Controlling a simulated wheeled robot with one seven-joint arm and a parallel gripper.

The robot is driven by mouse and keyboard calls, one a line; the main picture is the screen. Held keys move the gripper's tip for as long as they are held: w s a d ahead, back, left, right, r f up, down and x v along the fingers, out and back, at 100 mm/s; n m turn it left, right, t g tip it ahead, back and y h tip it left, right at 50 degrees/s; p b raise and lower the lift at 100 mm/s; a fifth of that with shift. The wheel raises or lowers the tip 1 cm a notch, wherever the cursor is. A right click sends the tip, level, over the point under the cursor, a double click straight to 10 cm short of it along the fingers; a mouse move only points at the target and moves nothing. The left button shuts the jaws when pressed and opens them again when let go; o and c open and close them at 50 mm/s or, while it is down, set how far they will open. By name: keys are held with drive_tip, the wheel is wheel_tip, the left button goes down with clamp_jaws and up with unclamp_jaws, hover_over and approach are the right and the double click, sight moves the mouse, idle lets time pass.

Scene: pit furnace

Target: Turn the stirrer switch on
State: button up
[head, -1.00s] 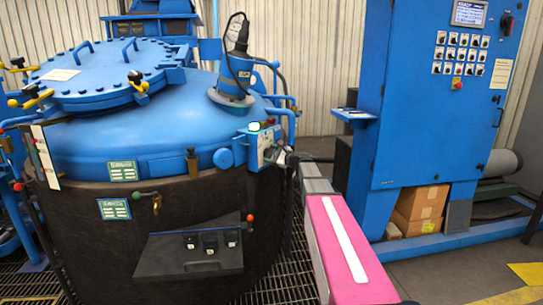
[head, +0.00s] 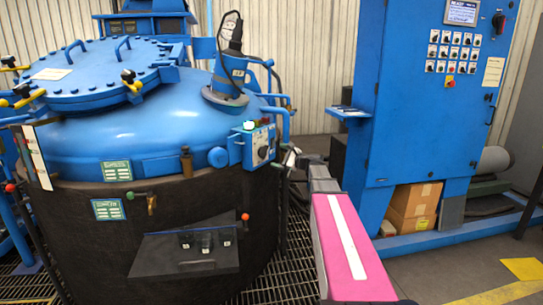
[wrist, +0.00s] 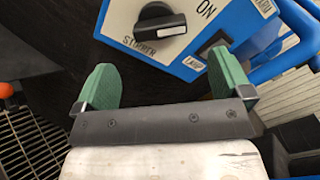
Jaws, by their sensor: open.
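The stirrer switch (wrist: 160,24) is a black rotary knob with a white mark, on the white face of a blue box. "STIRRER" is printed below it and "ON" to its right. Its bar lies roughly sideways in the wrist view, with the mark toward the right. In the head view the knob (head: 263,152) shows small on the box at the vessel's right side. My gripper (wrist: 163,82) is open, its two green fingers apart with nothing between them. The knob lies just beyond the fingertips, apart from them. My gripper (head: 291,157) is right of the box in the head view.
A black rocker switch (wrist: 213,43) labelled lamp sits beside the knob, near the right finger. Blue pipes (wrist: 285,60) run right of the box. The blue vessel (head: 120,130) fills the left; a blue control cabinet (head: 425,110) stands right. Grating (wrist: 30,145) lies below.

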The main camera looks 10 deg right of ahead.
drive_tip(key=shift+v, duration=1.6)
drive_tip(key=shift+f, duration=0.1)
